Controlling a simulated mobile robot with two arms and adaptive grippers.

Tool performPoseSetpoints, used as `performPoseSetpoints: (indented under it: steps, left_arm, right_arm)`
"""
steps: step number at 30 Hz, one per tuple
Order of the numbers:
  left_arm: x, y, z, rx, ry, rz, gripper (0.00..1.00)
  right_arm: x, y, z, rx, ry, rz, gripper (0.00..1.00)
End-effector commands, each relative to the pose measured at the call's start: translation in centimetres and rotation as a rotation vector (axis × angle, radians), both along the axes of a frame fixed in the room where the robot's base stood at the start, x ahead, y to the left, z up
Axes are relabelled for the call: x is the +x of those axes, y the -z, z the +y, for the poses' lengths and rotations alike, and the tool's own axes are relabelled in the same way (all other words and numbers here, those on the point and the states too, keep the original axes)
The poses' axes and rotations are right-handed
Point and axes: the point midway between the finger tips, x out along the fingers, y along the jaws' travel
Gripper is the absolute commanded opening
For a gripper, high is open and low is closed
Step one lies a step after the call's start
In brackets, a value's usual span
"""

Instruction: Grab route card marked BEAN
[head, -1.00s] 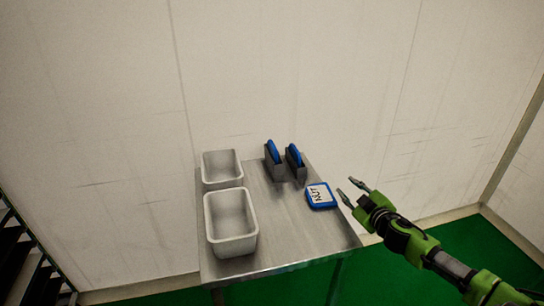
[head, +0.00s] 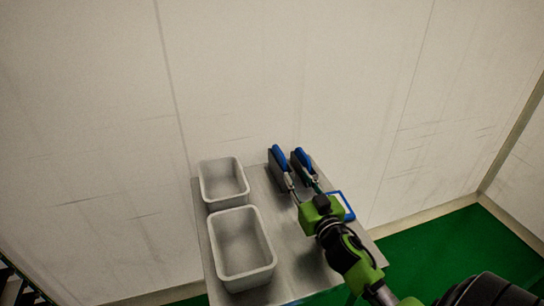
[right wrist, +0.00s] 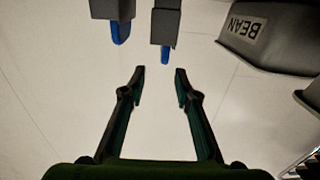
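Two blue route cards stand upright in dark holders at the back of the steel table: the left card (head: 279,157) and the right card (head: 302,158). Their blue ends also show at the top of the right wrist view, one at left (right wrist: 120,34) and one at right (right wrist: 165,55). No lettering on them is readable, so I cannot tell which is BEAN. My right gripper (head: 301,182) is open and empty, its fingertips close in front of the holders. It also shows open in the right wrist view (right wrist: 160,82). My left gripper is out of view.
A flat blue-edged card (head: 347,203) lies on the table, mostly hidden by my right gripper. Two pale bins, rear (head: 207,193) and front (head: 221,262), stand on the left. A bin labelled BEAN (right wrist: 268,40) shows in the right wrist view. The wall is close behind.

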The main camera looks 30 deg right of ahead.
Motion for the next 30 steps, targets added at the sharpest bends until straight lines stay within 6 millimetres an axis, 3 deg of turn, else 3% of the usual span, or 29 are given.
performPoseSetpoints:
  steps: [5, 12, 23, 30]
  left_arm:
    - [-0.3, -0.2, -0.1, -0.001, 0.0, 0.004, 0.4]
    - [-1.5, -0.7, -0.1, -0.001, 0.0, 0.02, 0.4]
    - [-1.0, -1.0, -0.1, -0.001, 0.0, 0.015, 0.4]
    - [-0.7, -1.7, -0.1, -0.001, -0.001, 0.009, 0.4]
  right_arm:
    - [1.4, -0.1, -0.1, 0.014, 0.003, -0.006, 0.29]
    - [5.8, -0.3, -1.2, 0.013, 0.004, -0.006, 0.29]
    - [8.9, -0.2, -1.7, 0.014, 0.002, -0.005, 0.29]
    - [12.2, -0.5, -2.0, 0.012, 0.005, -0.004, 0.29]
